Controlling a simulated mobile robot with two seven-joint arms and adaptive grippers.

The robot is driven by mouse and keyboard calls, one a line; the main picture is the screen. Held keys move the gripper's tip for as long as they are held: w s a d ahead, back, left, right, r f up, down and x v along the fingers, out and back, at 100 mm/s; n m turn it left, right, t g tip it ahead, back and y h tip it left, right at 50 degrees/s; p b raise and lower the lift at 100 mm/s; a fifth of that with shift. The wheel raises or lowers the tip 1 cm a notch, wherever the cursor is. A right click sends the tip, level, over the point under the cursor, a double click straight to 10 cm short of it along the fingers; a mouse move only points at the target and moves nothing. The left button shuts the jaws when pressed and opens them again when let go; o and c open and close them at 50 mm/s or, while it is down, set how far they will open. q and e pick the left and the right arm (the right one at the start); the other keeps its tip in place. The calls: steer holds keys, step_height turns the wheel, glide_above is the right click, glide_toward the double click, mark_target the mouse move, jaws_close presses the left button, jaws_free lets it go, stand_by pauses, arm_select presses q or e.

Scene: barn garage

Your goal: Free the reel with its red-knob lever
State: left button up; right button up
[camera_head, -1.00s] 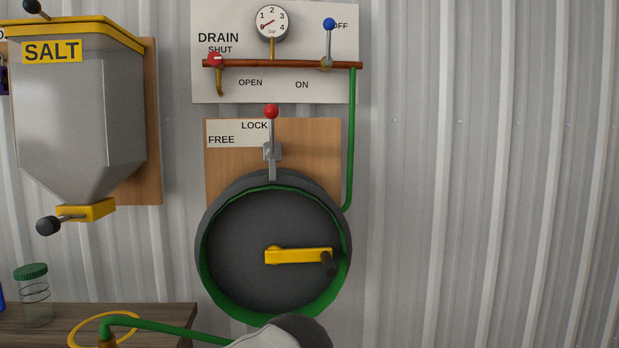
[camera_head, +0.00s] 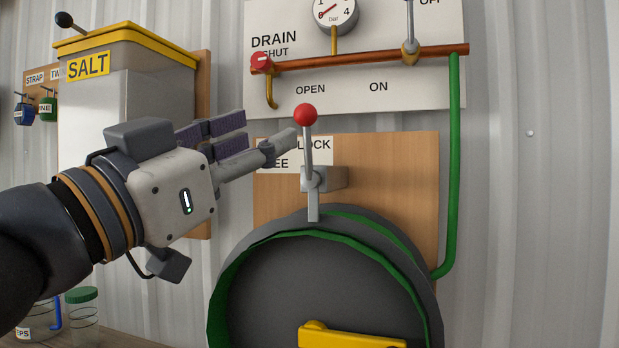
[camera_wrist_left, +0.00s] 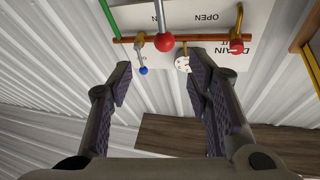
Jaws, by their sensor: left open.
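The reel (camera_head: 320,290) is a dark grey drum with green hose around it and a yellow crank (camera_head: 350,336), low in the head view. Above it, the lever (camera_head: 309,155) stands upright with its red knob (camera_head: 305,114) beside the LOCK label (camera_head: 314,145). The label is partly hidden by my left gripper (camera_head: 268,132), which is open and empty just left of the knob. In the left wrist view the red knob (camera_wrist_left: 164,42) lies between the lines of the open fingers, ahead of the fingertips. I cannot tell whether a finger touches it. My right gripper is out of view.
The drain panel (camera_head: 360,100) with its copper pipe (camera_head: 350,58), red valve knob (camera_head: 261,62) and gauge (camera_head: 333,12) is above. A green pipe (camera_head: 454,160) runs down at right. The salt hopper (camera_head: 120,95) is behind my arm. The wall farther right is clear.

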mark_target(299, 116)
arm_select(q)
steer(key=x, duration=1.1)
steer(key=shift+w+a, duration=0.15)
steer(key=shift+w, duration=0.2)
jaws_close()
